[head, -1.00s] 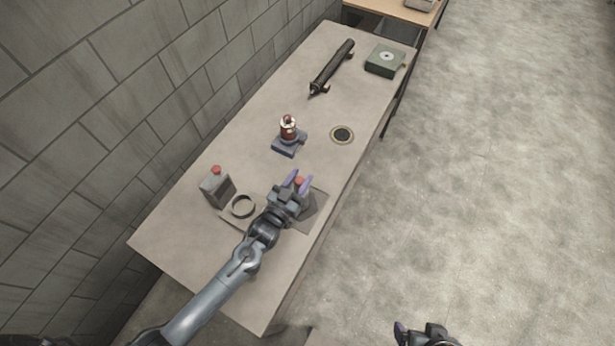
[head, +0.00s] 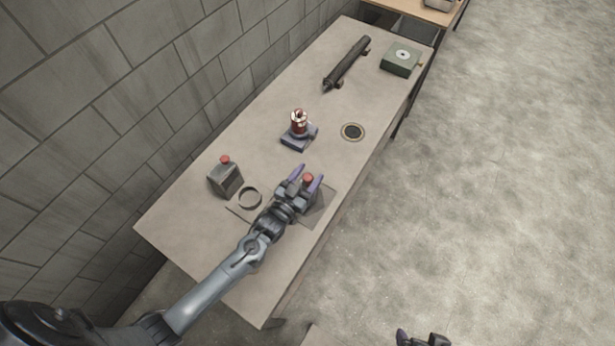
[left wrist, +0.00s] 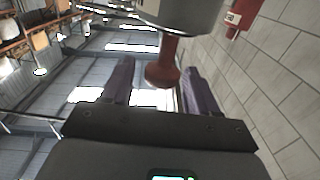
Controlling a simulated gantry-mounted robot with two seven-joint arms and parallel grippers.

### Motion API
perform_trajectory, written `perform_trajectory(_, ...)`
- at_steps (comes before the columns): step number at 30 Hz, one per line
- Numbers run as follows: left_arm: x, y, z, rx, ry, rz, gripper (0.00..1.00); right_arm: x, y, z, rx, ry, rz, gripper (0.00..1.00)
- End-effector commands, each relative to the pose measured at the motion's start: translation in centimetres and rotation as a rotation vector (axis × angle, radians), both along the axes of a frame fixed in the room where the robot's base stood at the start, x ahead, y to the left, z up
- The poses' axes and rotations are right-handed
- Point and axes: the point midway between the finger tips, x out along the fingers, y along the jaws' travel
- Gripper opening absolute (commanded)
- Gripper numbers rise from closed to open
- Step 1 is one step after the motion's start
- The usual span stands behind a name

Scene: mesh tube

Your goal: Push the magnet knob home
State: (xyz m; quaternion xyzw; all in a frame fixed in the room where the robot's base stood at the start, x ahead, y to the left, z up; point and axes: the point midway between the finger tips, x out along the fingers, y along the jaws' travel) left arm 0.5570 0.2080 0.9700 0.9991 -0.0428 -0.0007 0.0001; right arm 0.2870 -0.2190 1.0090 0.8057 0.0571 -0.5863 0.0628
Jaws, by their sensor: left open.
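A red knob (head: 308,179) stands on the near right part of the table, between the fingers of my left gripper (head: 306,183). In the left wrist view the red knob (left wrist: 162,74) sticks out on a stem from a grey rounded body (left wrist: 182,14). My left gripper, also in the left wrist view (left wrist: 160,92), is open, with one purple finger on each side of the knob and gaps showing. In the head view the gripper mostly hides the body under the knob. My right gripper (head: 420,338) shows only in part at the bottom edge, away from the table.
A grey block with a red top (head: 225,178) and a dark ring (head: 250,197) are left of my left gripper. Farther back are a red and white part on a blue-grey base (head: 298,130), a round table inset (head: 353,131), a dark tube (head: 347,63) and a green box (head: 400,58).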

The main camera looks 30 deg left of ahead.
Motion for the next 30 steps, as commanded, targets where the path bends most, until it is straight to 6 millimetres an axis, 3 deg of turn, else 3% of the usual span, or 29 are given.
perform_trajectory(6,-0.1,0.0,3.4,0.0,0.0,0.0,0.59,0.0,0.0,0.2,0.0,0.0,0.0,0.93)
perform_trajectory(18,-1.4,-7.5,7.6,-0.003,0.002,-0.001,0.59,0.0,0.0,-0.2,0.001,0.0,-0.001,0.93)
perform_trajectory(24,-1.9,-10.0,9.1,-0.002,0.003,0.0,0.59,0.0,0.0,-0.4,0.001,0.0,-0.001,0.93)
perform_trajectory(30,-2.1,-11.2,9.9,0.0,0.002,0.001,0.59,0.0,0.0,-0.4,0.0,0.0,-0.001,0.93)
